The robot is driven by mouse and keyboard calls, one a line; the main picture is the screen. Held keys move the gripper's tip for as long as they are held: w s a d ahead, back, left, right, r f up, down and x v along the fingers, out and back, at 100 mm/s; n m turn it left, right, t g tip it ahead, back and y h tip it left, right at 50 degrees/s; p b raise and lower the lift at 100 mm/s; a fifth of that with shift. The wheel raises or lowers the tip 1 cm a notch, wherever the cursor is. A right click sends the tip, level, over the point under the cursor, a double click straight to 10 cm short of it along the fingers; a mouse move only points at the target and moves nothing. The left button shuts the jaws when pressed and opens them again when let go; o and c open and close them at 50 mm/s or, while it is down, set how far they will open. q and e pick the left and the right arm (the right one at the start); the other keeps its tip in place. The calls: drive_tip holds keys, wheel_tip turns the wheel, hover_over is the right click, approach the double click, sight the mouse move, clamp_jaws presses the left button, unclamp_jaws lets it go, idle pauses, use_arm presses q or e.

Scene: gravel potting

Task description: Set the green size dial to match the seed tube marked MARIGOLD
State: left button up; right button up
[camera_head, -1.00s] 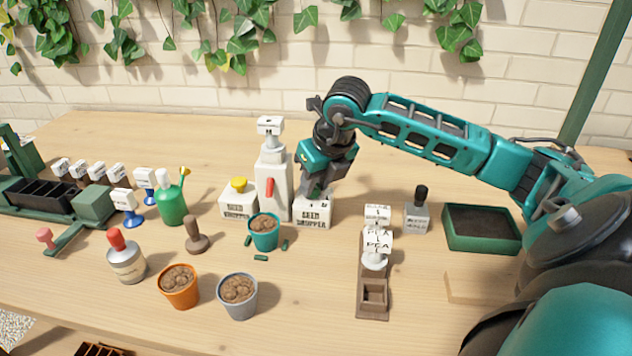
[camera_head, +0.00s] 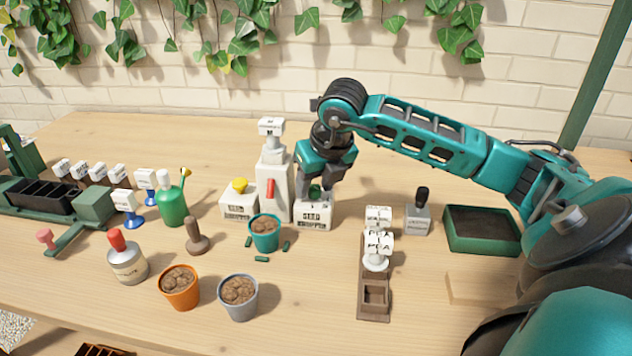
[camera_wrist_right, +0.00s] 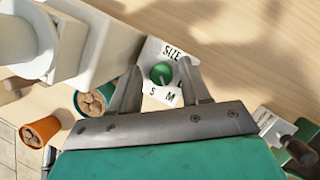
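The green size dial (camera_head: 315,191) sits on top of the right white seed dropper block (camera_head: 314,217). In the right wrist view the dial (camera_wrist_right: 161,73) shows on a white face printed SIZE, with S and M readable near it; its exact setting is hard to tell. My right gripper (camera_head: 318,196) points down over the block. Its fingers (camera_wrist_right: 160,68) stand open on either side of the dial, with small gaps. My left gripper is not in view. No label that I can read says MARIGOLD; a front tag (camera_head: 379,246) appears to read PEA.
A tall white dispenser (camera_head: 273,185) with a red lever stands just left of the block. A second dropper block (camera_head: 238,204) has a yellow knob. A teal pot (camera_head: 265,233) with green pieces around it stands in front. Several small white tags stand at left.

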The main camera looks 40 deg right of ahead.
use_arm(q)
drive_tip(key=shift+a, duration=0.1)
use_arm(e)
drive_tip(key=shift+o, duration=0.3)
drive_tip(key=shift+r, duration=0.15)
use_arm(q)
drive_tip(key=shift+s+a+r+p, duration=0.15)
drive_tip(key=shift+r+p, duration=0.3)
drive_tip(key=shift+p, duration=0.5)
use_arm(e)
drive_tip(key=d+v, duration=0.1)
drive_tip(key=v, duration=1.1)
drive_tip(key=shift+a+r, duration=0.3)
drive_tip(key=shift+a, duration=0.25)
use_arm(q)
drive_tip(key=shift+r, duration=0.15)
use_arm(e)
drive_tip(key=shift+r, duration=0.1)
